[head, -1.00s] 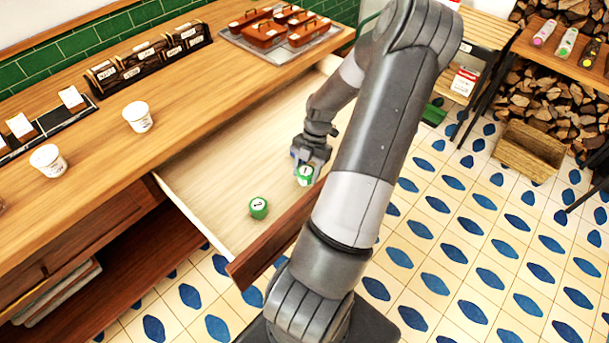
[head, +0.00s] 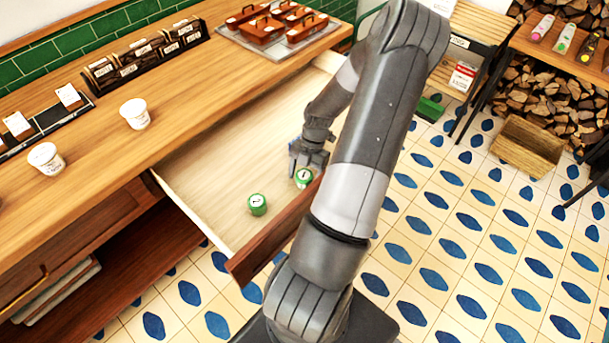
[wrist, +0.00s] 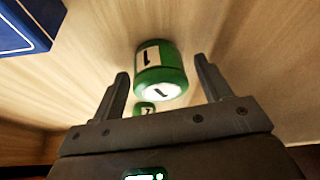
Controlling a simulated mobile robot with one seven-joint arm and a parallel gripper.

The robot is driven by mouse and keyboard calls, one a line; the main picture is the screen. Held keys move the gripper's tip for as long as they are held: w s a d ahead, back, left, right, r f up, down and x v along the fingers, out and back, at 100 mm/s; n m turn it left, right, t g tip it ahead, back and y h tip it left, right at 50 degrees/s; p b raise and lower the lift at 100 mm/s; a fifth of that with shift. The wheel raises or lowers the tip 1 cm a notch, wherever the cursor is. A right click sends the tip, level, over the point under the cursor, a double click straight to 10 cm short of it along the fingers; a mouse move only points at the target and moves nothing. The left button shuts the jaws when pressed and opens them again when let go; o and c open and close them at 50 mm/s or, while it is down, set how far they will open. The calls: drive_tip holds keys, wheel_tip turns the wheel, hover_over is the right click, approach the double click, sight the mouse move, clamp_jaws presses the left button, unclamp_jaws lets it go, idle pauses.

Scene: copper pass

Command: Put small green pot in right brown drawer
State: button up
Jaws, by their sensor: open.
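My gripper (head: 307,165) is down in the drawer right at this pot. In the wrist view my gripper (wrist: 162,88) is open, with the pot (wrist: 160,72) between or just beyond its fingers; I cannot tell whether they touch it. A second green pot (head: 257,204) stands in the drawer to the left; a green pot also shows small behind the first in the wrist view (wrist: 145,108).
White cups (head: 135,114) and (head: 46,159) stand on the wooden counter (head: 100,190). A tray (head: 246,39) with brown boxes is at the back. A blue object (wrist: 25,25) shows in the wrist view's corner. The drawer's left part is bare.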

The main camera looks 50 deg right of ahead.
drive_tip(key=s+v, duration=0.1)
drive_tip(key=v, duration=1.1)
drive_tip(key=w+a+r+m+g+h, duration=0.1)
drive_tip(key=w+a+r+m+h, duration=0.3)
drive_tip(key=a+r, duration=0.6)
drive_tip(key=w+a+r+m+t+h, duration=0.1)
drive_tip(key=a+r+m+t+h, duration=0.1)
drive_tip(key=a+r+m, duration=0.55)
drive_tip(key=s+a+r+m+t, duration=0.1)
drive_tip(key=s+a+r+m, duration=0.2)
drive_tip(key=a, duration=0.3)
drive_tip(key=s+a+r+m+t+y, duration=0.1)
drive_tip(key=s+a+r+m+t, duration=0.1)
drive_tip(key=a, duration=0.4)
drive_tip(key=s+a+r+m+t, duration=0.2)
drive_tip(key=s+a+r+m, duration=0.1)
drive_tip(key=a, duration=0.3)
drive_tip(key=shift+s+r+m+y, duration=0.35)
drive_tip(key=shift+s+r, duration=0.3)
drive_tip(key=shift+r, duration=0.15)
drive_tip(key=shift+o, duration=0.2)
